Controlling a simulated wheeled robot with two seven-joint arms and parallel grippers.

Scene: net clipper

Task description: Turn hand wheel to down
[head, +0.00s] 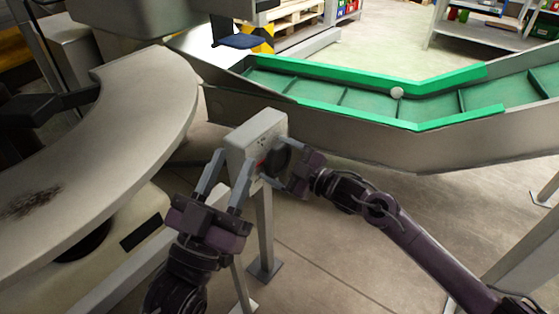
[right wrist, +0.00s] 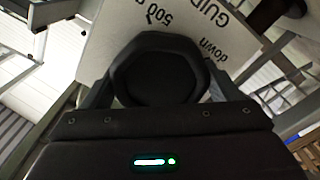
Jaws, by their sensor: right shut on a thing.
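The black hand wheel (head: 282,155) sits on the right-facing side of a light grey box (head: 250,135) on a post. In the right wrist view the round dark wheel (right wrist: 160,72) lies between both fingers of my right gripper (right wrist: 160,88), which is shut on it. The box face (right wrist: 120,30) beside it carries the printed words "down" and "500 g", plus a partly cut-off word. In the head view my right gripper (head: 285,168) partly hides the wheel. My left gripper (head: 226,172) is open, its fingers spread near the box's lower left part; I cannot tell whether they touch it.
A curved grey metal surface (head: 120,140) fills the left. Shelves (head: 490,35) stand far back right. Floor (head: 330,240) is open at lower middle.

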